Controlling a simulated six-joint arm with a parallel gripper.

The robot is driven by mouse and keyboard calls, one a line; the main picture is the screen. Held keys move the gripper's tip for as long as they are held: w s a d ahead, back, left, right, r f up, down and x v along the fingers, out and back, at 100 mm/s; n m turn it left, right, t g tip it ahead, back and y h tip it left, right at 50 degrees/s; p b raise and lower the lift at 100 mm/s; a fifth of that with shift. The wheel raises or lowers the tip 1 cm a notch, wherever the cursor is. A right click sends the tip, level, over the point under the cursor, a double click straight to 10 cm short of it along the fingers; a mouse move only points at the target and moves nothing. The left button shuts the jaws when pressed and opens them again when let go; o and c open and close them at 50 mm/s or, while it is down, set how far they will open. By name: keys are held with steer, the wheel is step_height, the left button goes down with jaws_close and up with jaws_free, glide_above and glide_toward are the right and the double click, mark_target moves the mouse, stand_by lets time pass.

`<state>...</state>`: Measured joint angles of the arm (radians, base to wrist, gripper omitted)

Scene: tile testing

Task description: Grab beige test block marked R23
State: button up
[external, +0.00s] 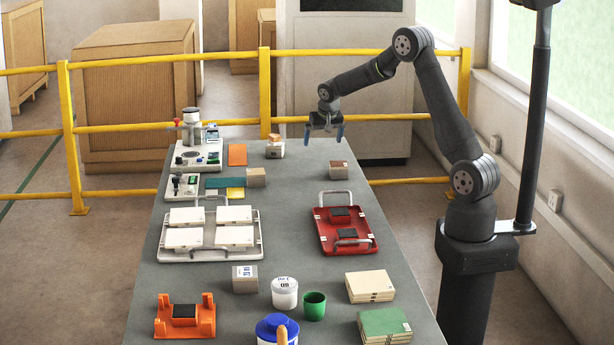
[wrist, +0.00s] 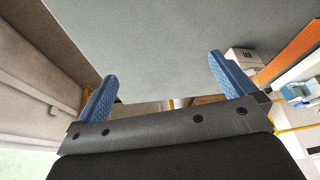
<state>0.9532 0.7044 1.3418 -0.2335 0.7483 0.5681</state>
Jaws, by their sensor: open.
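My gripper (external: 325,133) is open and empty, raised above the far end of the grey table. Its two blue fingers also show spread apart in the wrist view (wrist: 162,70). A small beige block (external: 274,149) with a second piece on top stands to its left at the far edge. In the wrist view a pale block with a label (wrist: 243,58) sits beyond the right finger. Another beige block (external: 256,178) stands nearer, and a browner block (external: 340,171) stands at the right. A grey-beige marked block (external: 244,279) is farther forward. I cannot read R23 on any.
An orange tile (external: 237,155) lies left of the far beige block. White instruments (external: 195,156), a white tray (external: 255,253) of tiles and a red tray (external: 322,238) stand on the table (external: 292,220). A yellow rail (external: 264,90) runs behind. The table's middle is mostly clear.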

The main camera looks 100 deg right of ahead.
steer(key=c, duration=0.4)
steer(key=shift+c, duration=0.2)
steer(key=w+a+r, duration=0.2)
steer(key=w+a, duration=0.3)
steer(key=w, duration=0.2)
steer(key=w+a+r, duration=0.3)
steer(key=w+a, duration=0.1)
steer(key=w, duration=0.2)
steer(key=m, duration=0.1)
glide_toward(256, 172)
steer(key=x, duration=1)
steer(key=shift+w+d+f, duration=0.1)
steer(key=shift+d+f, duration=0.1)
steer(key=shift+f, duration=0.1)
